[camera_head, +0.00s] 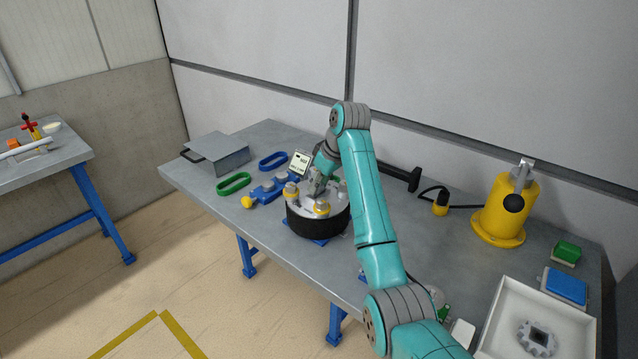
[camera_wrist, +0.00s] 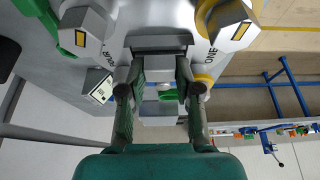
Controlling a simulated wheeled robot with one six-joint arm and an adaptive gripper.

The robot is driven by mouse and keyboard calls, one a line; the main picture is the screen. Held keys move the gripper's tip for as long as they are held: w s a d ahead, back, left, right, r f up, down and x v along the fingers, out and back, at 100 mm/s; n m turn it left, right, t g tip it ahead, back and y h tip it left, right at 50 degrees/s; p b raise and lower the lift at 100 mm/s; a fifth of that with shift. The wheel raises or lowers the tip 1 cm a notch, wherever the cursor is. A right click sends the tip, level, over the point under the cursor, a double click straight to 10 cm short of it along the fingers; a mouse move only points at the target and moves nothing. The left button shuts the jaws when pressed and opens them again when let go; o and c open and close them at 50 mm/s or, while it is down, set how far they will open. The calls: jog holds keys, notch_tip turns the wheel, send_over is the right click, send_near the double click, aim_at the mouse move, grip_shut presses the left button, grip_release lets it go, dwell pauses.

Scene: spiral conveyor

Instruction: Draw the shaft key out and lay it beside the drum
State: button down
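The drum (camera_head: 316,226) is a dark, round body with a pale top and several grey bolt heads with yellow collars, standing on the bench. My gripper (camera_head: 316,188) is down at the drum's top, partly hidden by my arm. In the wrist view my gripper (camera_wrist: 160,72) has its two fingers apart, one at each side of a grey block (camera_wrist: 160,42). The block looks like the shaft key, at the drum's pale top. I cannot tell whether the fingers press on it or how deep it sits.
Left of the drum lie a blue tool (camera_head: 268,188), a green ring (camera_head: 233,184), a blue ring (camera_head: 273,161) and a grey box (camera_head: 218,153). A yellow post (camera_head: 506,210) and a white tray (camera_head: 492,316) stand to the right. Bare bench (camera_head: 240,225) shows left of the drum.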

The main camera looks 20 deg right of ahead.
jog(key=c, duration=1.5)
grip_release()
grip_shut()
jog(key=shift+r, duration=0.1)
jog(key=shift+r, duration=1.3)
jog(key=shift+r, duration=2)
